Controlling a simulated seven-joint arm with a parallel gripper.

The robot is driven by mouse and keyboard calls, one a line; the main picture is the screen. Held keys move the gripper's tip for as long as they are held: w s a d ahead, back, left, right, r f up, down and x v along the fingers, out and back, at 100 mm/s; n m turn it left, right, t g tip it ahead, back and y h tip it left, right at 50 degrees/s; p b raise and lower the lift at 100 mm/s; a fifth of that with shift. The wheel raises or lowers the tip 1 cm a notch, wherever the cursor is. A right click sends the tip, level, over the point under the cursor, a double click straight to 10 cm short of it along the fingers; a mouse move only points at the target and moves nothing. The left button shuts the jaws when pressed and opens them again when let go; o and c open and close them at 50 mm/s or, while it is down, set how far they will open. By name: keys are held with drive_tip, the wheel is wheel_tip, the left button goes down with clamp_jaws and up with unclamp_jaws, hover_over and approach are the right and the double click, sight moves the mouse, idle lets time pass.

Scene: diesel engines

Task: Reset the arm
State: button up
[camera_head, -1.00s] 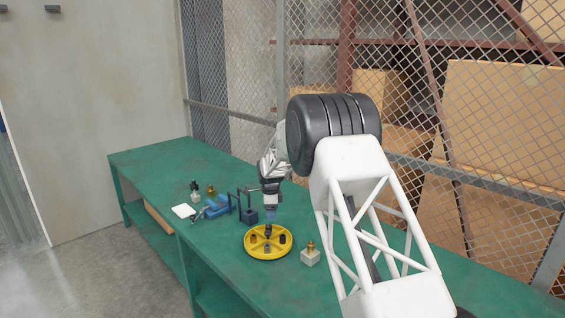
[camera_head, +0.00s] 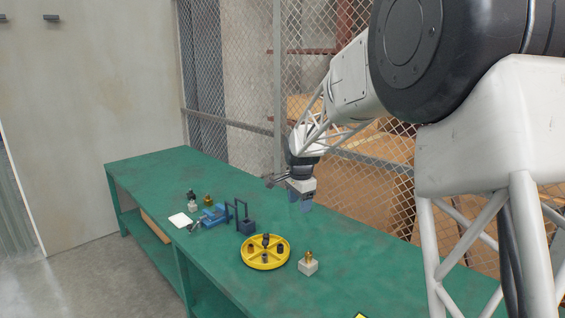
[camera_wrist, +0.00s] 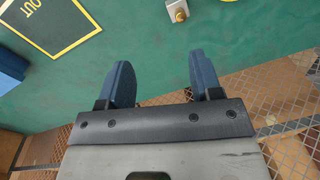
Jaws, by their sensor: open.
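My gripper (camera_head: 306,206) hangs above the rear part of the green bench (camera_head: 345,240), near the mesh fence, clear of all the objects. The gripper is open and empty.
A round yellow tray (camera_head: 265,264) holds several dark parts. Right of it is a pale block with a brass top (camera_head: 308,265). A dark blue stand (camera_head: 246,226), a blue vise-like tool (camera_head: 213,215) and a white pad (camera_head: 180,220) lie farther left. A mesh fence (camera_head: 240,80) lines the back.

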drive_tip(key=s+d+r+n, duration=0.2)
drive_tip(key=s+d+r, duration=0.1)
drive_tip(key=s, duration=0.5)
drive_tip(key=s+d+r+n, duration=0.2)
drive_tip(key=s+d+r, duration=0.1)
drive_tip(key=s, duration=0.6)
drive_tip(key=s+d+r+n, duration=0.2)
drive_tip(key=s+d, duration=0.1)
drive_tip(key=s, duration=0.5)
drive_tip(key=s+d+f+n, duration=0.2)
drive_tip(key=s, duration=1)
drive_tip(key=s+d+f+n+t, duration=0.1)
drive_tip(key=s+d+f+n, duration=0.1)
drive_tip(key=s, duration=1.1)
drive_tip(key=shift+s+n+t, duration=0.15)
drive_tip(key=shift+n+t, duration=0.15)
drive_tip(key=shift+n, duration=0.5)
drive_tip(key=shift+f, duration=0.1)
